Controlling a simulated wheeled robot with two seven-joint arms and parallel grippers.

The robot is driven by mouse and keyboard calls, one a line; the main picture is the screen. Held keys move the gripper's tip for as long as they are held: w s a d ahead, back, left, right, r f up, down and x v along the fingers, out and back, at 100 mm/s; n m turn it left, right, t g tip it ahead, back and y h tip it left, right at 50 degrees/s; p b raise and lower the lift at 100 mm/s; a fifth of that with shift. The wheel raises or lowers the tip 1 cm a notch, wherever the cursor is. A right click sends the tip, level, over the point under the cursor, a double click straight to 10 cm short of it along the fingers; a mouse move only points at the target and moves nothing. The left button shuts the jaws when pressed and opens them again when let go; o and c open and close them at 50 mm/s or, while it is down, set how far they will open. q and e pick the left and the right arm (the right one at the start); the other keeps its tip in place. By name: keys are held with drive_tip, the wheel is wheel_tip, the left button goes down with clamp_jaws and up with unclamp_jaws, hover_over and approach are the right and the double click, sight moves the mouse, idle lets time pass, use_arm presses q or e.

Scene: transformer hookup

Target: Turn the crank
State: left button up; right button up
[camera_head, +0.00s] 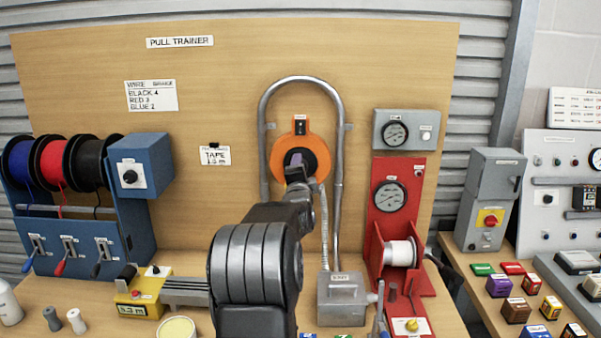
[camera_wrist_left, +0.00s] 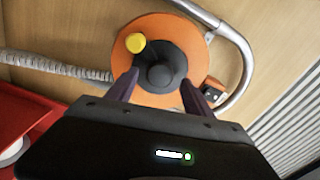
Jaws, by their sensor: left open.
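An orange disc (camera_head: 319,143) is mounted on the wooden board inside a bent metal pipe. In the left wrist view the orange disc (camera_wrist_left: 185,40) carries a dark crank with a round black hub (camera_wrist_left: 160,74) and a yellow knob (camera_wrist_left: 135,43). My left gripper (camera_head: 297,170) is in front of the disc and hides its lower middle and the knob in the head view. In the left wrist view my left gripper (camera_wrist_left: 160,88) is open, with one finger on each side of the hub. I cannot tell whether the fingers touch it. My right gripper is not in view.
The metal pipe (camera_head: 264,130) arches closely around the disc. A ribbed hose (camera_head: 324,235) runs down to a grey box (camera_head: 343,300). A red stand (camera_head: 392,225) with gauge and white spool stands to the right. Wire spools (camera_head: 55,163) are at the left.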

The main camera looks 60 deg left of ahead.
use_arm(q)
drive_tip(key=v, duration=0.6)
drive_tip(key=shift+s+d+f, duration=0.1)
idle(0.5)
